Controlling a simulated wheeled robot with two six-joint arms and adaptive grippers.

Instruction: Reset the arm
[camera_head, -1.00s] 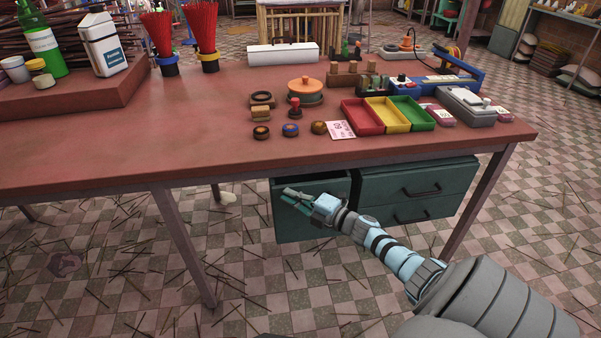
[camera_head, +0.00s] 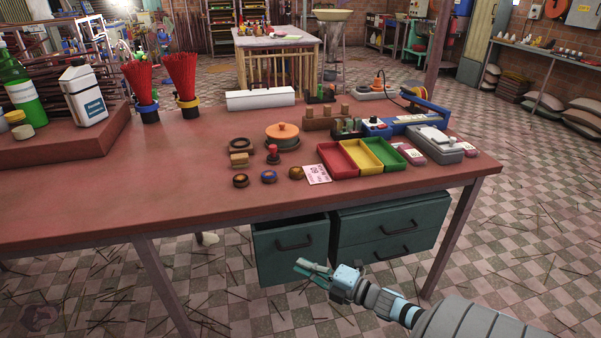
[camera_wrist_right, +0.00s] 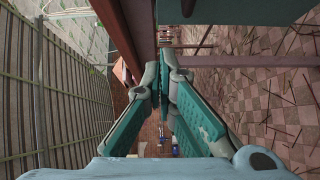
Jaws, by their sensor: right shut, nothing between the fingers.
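My right arm comes in from the lower right in the head view. Its gripper (camera_head: 314,271) is shut and empty, in front of the lower edge of the green left drawer (camera_head: 275,262) under the table. The drawer's dark handle is clear of the fingers, and its top looks open, pulled out somewhat. In the right wrist view the teal fingers (camera_wrist_right: 165,68) come together at their tips with nothing between them. My left gripper is not in view.
The red-brown table (camera_head: 120,195) stands above the gripper. A green two-drawer cabinet (camera_head: 370,238) is to the right of the left drawer. Red, yellow and green trays (camera_head: 333,173) lie on the table. Tiled floor with scattered sticks is open in front.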

